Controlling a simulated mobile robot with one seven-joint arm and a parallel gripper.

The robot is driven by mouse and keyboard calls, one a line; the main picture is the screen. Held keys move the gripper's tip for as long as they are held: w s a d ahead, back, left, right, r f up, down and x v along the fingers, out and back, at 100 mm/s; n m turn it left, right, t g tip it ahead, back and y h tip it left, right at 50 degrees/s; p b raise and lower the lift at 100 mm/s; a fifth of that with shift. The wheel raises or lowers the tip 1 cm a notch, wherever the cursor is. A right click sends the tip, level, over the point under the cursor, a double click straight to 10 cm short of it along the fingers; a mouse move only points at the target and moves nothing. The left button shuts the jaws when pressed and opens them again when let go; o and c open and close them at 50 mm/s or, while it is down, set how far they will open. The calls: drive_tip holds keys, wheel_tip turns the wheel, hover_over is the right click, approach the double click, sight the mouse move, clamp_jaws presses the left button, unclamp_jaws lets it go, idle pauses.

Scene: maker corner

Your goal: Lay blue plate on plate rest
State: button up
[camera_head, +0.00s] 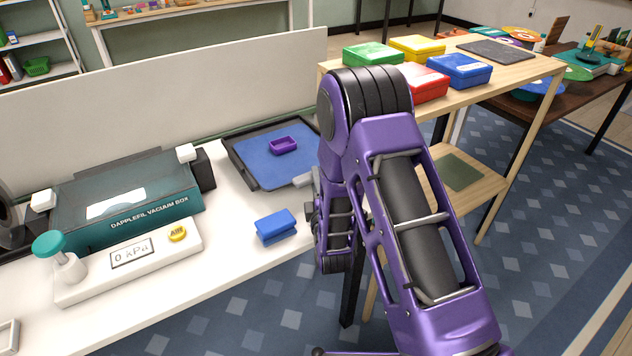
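A small blue block-like piece (276,224), seemingly of two stacked layers, lies on the white bench near its front edge. A wide flat blue sheet (256,160) lies in a dark shallow tray (238,168) further back on the bench. I cannot tell for certain which of these is the blue plate. No plate rest can be named surely; a dark grey pad (497,50) lies on the wooden table and a green square (459,172) on its lower shelf. My purple arm folds down at centre; its gripper fingers are hidden or too unclear to make out.
A purple dish (284,145) sits on the blue sheet. A teal vacuum box (125,202) and a white gauge unit (130,262) fill the bench's left. Green, yellow, red and blue boxes (460,70) stand on the wooden table (530,68). A low panel (200,90) backs the bench.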

drive_tip(key=shift+o, duration=0.2)
drive_tip(key=shift+r, duration=0.1)
drive_tip(key=v, duration=1.1)
drive_tip(key=shift+a, duration=0.1)
drive_tip(key=shift+s, duration=0.5)
